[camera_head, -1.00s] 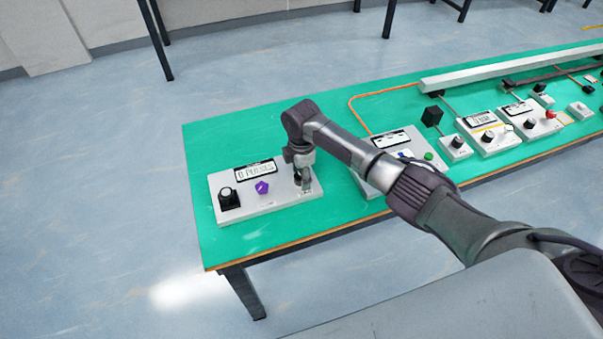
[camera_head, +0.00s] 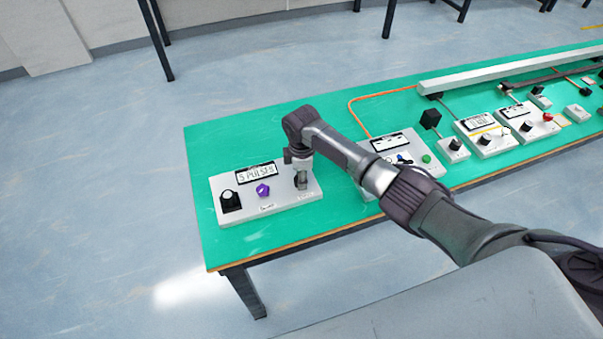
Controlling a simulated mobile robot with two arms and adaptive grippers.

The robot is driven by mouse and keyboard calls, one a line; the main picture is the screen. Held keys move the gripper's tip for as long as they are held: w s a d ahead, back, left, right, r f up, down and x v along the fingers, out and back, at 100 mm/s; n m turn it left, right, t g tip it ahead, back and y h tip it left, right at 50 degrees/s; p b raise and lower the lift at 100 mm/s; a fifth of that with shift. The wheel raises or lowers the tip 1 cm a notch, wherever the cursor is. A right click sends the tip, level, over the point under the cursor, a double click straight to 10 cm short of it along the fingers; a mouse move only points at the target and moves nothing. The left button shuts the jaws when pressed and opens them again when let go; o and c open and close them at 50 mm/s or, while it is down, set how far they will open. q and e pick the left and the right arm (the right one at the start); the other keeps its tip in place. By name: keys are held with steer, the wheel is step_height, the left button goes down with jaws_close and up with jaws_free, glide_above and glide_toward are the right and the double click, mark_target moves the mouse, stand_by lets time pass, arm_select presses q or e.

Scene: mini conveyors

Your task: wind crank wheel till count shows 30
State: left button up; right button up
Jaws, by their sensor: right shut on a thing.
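A white control box (camera_head: 285,202) sits at the left end of the green table. Its display (camera_head: 257,173) reads what looks like "5 PULSES", slightly blurred. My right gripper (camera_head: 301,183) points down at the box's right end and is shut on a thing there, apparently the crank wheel. The gripper mostly hides the crank wheel. My left gripper is not in view.
Several more boxes with knobs and buttons, and a long white rail (camera_head: 510,68), fill the table's right side. The green tabletop (camera_head: 225,150) behind the left box is clear.

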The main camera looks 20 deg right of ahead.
steer(key=m+p, duration=0.1)
steer(key=m, duration=0.1)
steer(key=m+p, duration=0.1)
steer(key=m, duration=0.1)
steer(key=shift+s+r+m+p, duration=0.1)
steer(key=shift+r+m+p, duration=0.1)
steer(key=shift+m+p, duration=0.1)
steer(key=m+p, duration=0.2)
steer(key=m, duration=0.2)
steer(key=shift+a+m, duration=0.1)
steer(key=shift+m, duration=0.2)
steer(key=m+p, duration=0.1)
steer(key=m, duration=0.3)
steer(key=shift+f+m, duration=0.1)
steer(key=shift+m, duration=0.2)
steer(key=m+p, duration=0.1)
steer(key=m, duration=0.3)
steer(key=shift+a+m, duration=0.15)
steer(key=shift+m, duration=0.15)
steer(key=o, duration=1.2)
steer(key=shift+c, duration=0.2)
